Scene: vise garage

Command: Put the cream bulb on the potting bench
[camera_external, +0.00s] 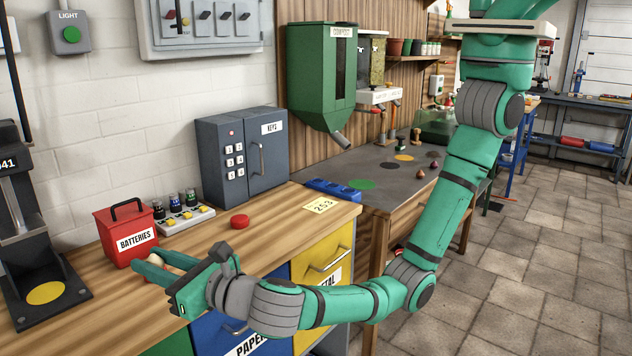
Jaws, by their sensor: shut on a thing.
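My gripper (163,271) is at the lower left, low over the front part of the wooden counter, beside the red batteries box. It is shut on a small pale thing, which looks like the cream bulb (183,262); the fingers and hand hide much of it. The potting bench (335,168) has a dark grey top and stands beyond the counter's right end. Coloured round spots lie on it, among them a green spot (362,184) and an orange spot (403,158).
A green compost hopper (320,80) hangs over the bench's back left. The bench's front middle is mostly clear.

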